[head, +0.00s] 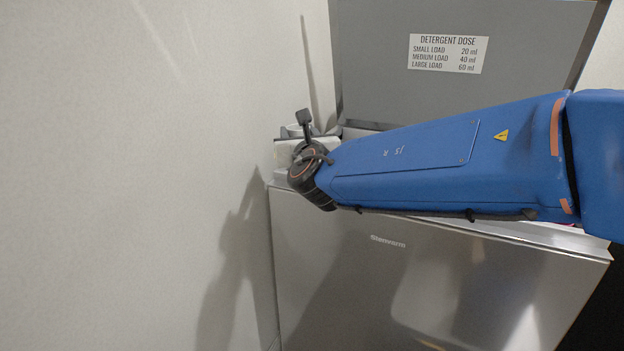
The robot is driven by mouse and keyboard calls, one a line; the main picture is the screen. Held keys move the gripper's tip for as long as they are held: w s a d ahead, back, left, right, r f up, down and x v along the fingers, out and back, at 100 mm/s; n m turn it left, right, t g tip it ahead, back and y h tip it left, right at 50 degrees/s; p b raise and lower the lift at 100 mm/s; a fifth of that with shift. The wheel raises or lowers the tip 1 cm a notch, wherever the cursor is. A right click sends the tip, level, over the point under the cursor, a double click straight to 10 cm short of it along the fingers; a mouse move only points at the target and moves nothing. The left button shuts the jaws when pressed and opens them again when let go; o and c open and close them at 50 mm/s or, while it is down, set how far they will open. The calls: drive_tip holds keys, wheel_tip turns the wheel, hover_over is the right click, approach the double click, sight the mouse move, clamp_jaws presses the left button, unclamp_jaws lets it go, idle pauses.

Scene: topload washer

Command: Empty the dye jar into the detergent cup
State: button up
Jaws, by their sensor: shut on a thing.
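My blue arm reaches in from the right across the front of the washer (400,285). Its dark wrist ends near the washer's back left corner, beside the wall. My gripper's jaws and anything in them do not show; the wrist and arm cover that area. Pale grey and white parts show just beyond the wrist, and I cannot tell what they belong to. Neither the dye jar nor the detergent cup can be made out.
The washer's grey lid (380,60) stands raised, with a detergent dose label (448,53) on it. A plain wall (130,180) is close on the left. My arm covers most of the washer's top. A sliver of magenta (572,226) shows below my arm at the right.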

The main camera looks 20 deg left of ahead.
idle(0.4)
drive_tip(key=shift+r, duration=2.05)
